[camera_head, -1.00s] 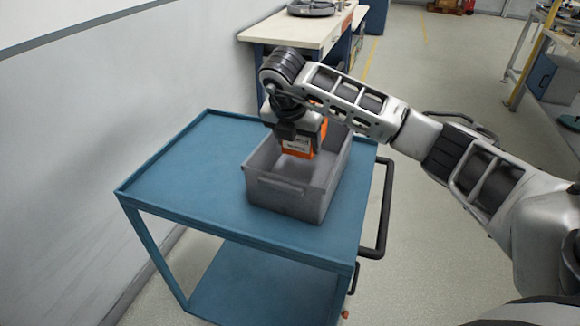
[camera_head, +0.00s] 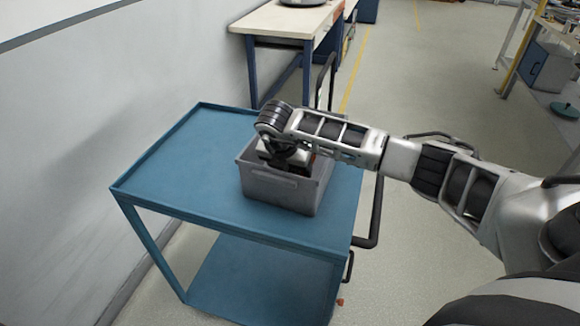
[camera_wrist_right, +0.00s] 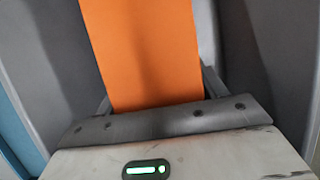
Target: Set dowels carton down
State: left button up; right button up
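The orange dowels carton (camera_wrist_right: 145,50) fills the middle of the right wrist view, between the two fingers of my right gripper (camera_wrist_right: 158,95). The fingers sit close against its sides, and the gripper looks shut on it. In the head view my right gripper (camera_head: 285,160) is down inside the grey bin (camera_head: 282,192), which hides most of the carton. Grey bin walls (camera_wrist_right: 40,50) show on both sides in the wrist view. I cannot tell whether the carton touches the bin floor. My left gripper is not in view.
The bin stands on the blue cart's top (camera_head: 185,175), with bare surface to its left. A black handle (camera_head: 374,215) is at the cart's right side. A workbench (camera_head: 290,22) stands behind, and a white wall (camera_head: 60,130) runs along the left.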

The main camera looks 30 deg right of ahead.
jog(key=shift+o, duration=0.9)
jog(key=b+v, duration=0.1)
jog(key=v, duration=1.1)
jog(key=shift+b, duration=0.3)
